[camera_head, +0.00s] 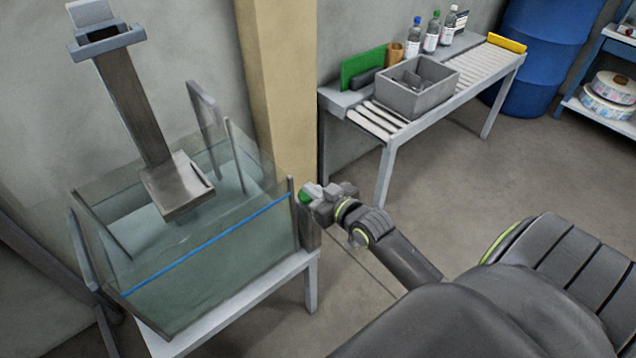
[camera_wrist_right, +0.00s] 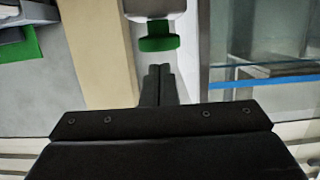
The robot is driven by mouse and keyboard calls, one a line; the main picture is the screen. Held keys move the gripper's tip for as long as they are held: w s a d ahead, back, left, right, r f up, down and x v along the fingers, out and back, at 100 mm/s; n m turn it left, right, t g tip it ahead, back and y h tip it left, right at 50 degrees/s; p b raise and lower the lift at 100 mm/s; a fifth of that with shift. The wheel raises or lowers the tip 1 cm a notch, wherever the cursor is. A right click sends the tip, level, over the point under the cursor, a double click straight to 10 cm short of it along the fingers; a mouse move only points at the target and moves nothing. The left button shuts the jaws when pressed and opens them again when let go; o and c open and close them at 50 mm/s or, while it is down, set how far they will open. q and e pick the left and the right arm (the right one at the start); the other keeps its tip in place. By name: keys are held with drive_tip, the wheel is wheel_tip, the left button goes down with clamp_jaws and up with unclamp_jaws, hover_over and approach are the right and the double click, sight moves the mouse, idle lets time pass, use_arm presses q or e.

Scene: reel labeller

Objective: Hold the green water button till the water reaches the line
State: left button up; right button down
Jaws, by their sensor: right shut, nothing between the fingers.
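The glass water tank (camera_head: 215,262) stands at the left on a pale stand, with a blue line (camera_head: 208,244) across its front pane. Greenish water is in it; I cannot tell exactly how its surface sits against the line. The green button (camera_head: 304,196) is at the tank's right front corner; in the right wrist view the button (camera_wrist_right: 158,44) is at top centre on a white housing. My right gripper (camera_head: 322,192) is shut and empty, its fingertips (camera_wrist_right: 159,70) pointing at the button and very close; contact is unclear. My left gripper is not in view.
A metal chute (camera_head: 135,105) slopes into the tank. A roller table (camera_head: 480,75) at the back right holds a grey bin (camera_head: 418,98), bottles (camera_head: 433,35) and a green board (camera_head: 362,68). Blue drums (camera_head: 540,50) stand behind it. The floor between is clear.

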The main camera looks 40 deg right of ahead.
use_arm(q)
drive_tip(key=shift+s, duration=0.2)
use_arm(e)
drive_tip(key=shift+f, duration=0.45)
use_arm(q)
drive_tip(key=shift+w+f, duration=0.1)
